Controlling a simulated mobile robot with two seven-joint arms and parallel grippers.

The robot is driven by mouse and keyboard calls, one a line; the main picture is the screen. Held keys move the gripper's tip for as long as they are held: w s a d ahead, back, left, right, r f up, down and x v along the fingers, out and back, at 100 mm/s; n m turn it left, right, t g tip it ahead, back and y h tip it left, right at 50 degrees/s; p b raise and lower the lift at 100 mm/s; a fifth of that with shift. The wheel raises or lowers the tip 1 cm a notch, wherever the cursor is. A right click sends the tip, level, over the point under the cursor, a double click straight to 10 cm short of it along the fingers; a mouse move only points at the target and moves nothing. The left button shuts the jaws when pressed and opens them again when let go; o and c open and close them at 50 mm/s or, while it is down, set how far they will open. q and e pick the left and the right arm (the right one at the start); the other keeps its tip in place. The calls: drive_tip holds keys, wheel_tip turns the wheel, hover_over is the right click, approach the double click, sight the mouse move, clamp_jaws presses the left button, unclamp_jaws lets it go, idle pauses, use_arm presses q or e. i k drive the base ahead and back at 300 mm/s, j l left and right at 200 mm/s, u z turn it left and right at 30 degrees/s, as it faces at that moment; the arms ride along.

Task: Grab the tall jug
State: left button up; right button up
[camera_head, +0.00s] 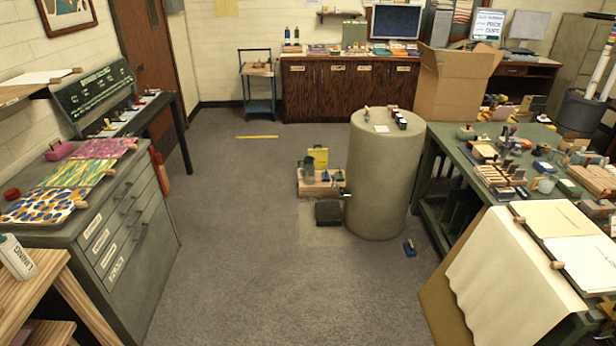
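I cannot pick out a tall jug for certain in the head view. A small dark green upright container (318,157) stands on a low wooden stand beside the grey drum, but it is too small to tell whether it is a jug. A white bottle (16,257) with dark lettering stands tilted in the picture at the left edge, on a wooden rack. Neither of my grippers shows in this view.
A large grey drum (378,180) stands right of centre with small items on top. A green worktable (440,150) full of tools is at right. A green drawer cabinet (130,240) with patterned sheets is at left. The grey carpet (240,270) between them is mostly clear.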

sight(306, 175)
drive_tip(key=i+u, duration=0.3)
drive_tip(key=i, duration=3.5)
drive_tip(key=i+u, duration=0.15)
drive_tip(key=i, duration=0.7)
drive_tip(key=i+u, duration=0.15)
drive_tip(key=i, duration=0.7)
drive_tip(key=i+j+z, duration=0.1)
drive_tip(key=i+z, duration=0.15)
drive_tip(key=i, duration=0.15)
drive_tip(key=i+j+z, duration=0.55)
drive_tip(key=i, duration=0.25)
drive_tip(key=i+j+z, duration=0.15)
drive_tip(key=z, duration=0.3)
drive_tip(key=i+j+z, duration=0.2)
drive_tip(key=z, duration=0.25)
drive_tip(key=i+j+z, duration=0.1)
drive_tip(key=j+z, duration=0.3)
drive_tip(key=i+j+z, duration=0.1)
drive_tip(key=z, duration=0.3)
drive_tip(key=i+j+z, duration=0.1)
drive_tip(key=j+z, duration=0.5)
drive_tip(key=z, duration=0.25)
drive_tip(key=i+j+z, duration=0.15)
drive_tip(key=j+z, duration=0.15)
drive_tip(key=i+j+z, duration=0.1)
drive_tip(key=j+z, duration=0.2)
drive_tip(key=j, duration=0.2)
